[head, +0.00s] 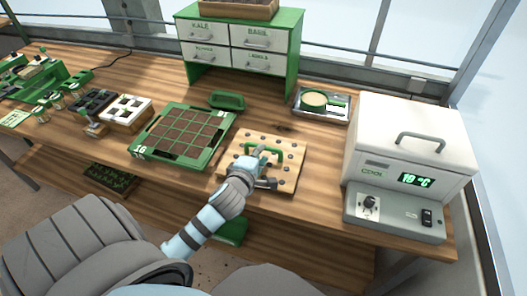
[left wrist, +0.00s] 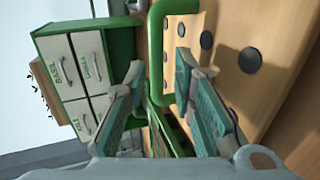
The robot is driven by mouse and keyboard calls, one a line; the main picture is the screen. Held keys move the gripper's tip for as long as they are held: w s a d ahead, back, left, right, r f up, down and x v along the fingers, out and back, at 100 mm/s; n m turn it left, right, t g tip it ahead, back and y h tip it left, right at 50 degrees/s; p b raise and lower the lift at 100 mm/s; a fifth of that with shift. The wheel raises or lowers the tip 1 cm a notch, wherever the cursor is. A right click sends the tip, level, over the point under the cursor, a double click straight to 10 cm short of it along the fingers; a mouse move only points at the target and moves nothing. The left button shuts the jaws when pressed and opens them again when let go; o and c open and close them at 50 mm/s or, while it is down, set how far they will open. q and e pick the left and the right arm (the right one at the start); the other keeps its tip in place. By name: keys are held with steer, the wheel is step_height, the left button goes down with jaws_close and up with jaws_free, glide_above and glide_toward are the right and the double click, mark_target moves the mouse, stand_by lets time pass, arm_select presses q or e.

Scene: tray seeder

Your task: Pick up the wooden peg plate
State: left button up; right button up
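The wooden peg plate (head: 289,163) lies on the bench, a light board with dark round pegs and a green handle (head: 273,150). Its pegs and pale wood (left wrist: 228,45) fill the upper right of the left wrist view. My left gripper (head: 265,168) is over the plate at the handle and hides part of it. In the left wrist view the two fingers (left wrist: 158,95) are spread, with the green handle (left wrist: 157,45) showing between them. Contact with the handle cannot be told. My right gripper is not in view.
A green seed tray (head: 143,152) with dark soil cells stands left of the plate. A white box with a temperature display (head: 410,150) stands right. A metal tray (head: 322,116), a green scoop-like piece (head: 227,100) and a drawer cabinet (head: 240,50) are behind.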

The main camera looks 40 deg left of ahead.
arm_select(q)
steer(key=x, duration=0.4)
steer(key=shift+w+a, duration=0.1)
steer(key=shift+w, duration=0.15)
jaws_close()
steer(key=shift+r, duration=0.2)
